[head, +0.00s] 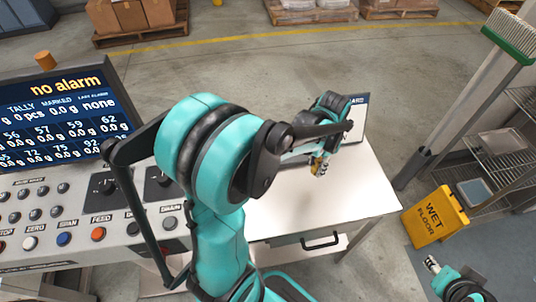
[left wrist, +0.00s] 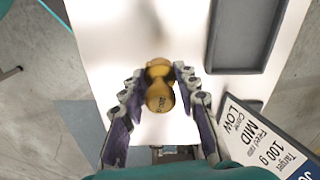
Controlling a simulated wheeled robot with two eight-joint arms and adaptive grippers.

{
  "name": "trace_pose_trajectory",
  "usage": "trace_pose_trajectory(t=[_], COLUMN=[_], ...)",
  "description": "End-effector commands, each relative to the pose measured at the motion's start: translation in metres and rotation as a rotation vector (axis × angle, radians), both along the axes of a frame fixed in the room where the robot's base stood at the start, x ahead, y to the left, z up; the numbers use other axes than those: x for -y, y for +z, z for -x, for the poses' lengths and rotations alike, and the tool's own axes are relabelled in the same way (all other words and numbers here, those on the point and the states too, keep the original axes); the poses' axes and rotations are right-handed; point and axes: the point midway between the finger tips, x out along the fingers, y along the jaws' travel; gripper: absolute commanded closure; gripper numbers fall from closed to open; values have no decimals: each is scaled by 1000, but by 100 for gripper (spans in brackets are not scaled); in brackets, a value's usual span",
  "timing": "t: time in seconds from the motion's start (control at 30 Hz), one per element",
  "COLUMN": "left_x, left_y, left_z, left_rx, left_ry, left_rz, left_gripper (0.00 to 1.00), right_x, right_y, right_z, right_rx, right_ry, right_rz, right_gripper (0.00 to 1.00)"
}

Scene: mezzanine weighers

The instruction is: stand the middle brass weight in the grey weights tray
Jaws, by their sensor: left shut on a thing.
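My left gripper (head: 319,165) is shut on a brass weight (left wrist: 160,96), holding it above the white table (head: 362,190). The weight is a knobbed brass piece between the two fingers in the left wrist view, with marks too small to read. In the head view only a small yellow part of it shows. The grey tray (left wrist: 210,62) is at the upper right of the left wrist view, apart from the weight, and the part in view is empty. In the head view my arm mostly hides the tray. My right gripper (head: 433,265) is at the lower right, away from the table.
A card stand (left wrist: 272,140) reading "LOW MID" and "Target 100 g" is close to the left gripper's right finger. A control console (head: 90,215) with a screen stands at the left. A yellow wet floor sign (head: 436,217) and wire shelves (head: 515,150) are at the right.

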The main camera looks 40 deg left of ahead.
Motion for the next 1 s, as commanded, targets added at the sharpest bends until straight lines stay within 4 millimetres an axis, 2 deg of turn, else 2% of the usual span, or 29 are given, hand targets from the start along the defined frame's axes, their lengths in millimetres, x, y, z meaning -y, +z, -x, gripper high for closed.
trace_pose_trajectory(t=[0.1,0.3,0.6,0.83,1.0], left_x=[-22,-55,-91,-102,-117], left_y=[9,19,30,32,16], left_z=[13,37,71,81,64], left_rx=[0,1,1,1,1], left_ry=[-231,-635,-1168,-1354,-1375], left_rz=[0,0,0,0,0], left_gripper=[100,100,100,100,100], right_x=[0,0,0,0,0], right_y=[6,13,21,22,12], right_z=[0,0,0,0,0], right_rx=[0,0,0,0,0], right_ry=[0,0,0,0,0], right_rz=[0,0,0,0,0], right_gripper=[61,61,61,61,61])
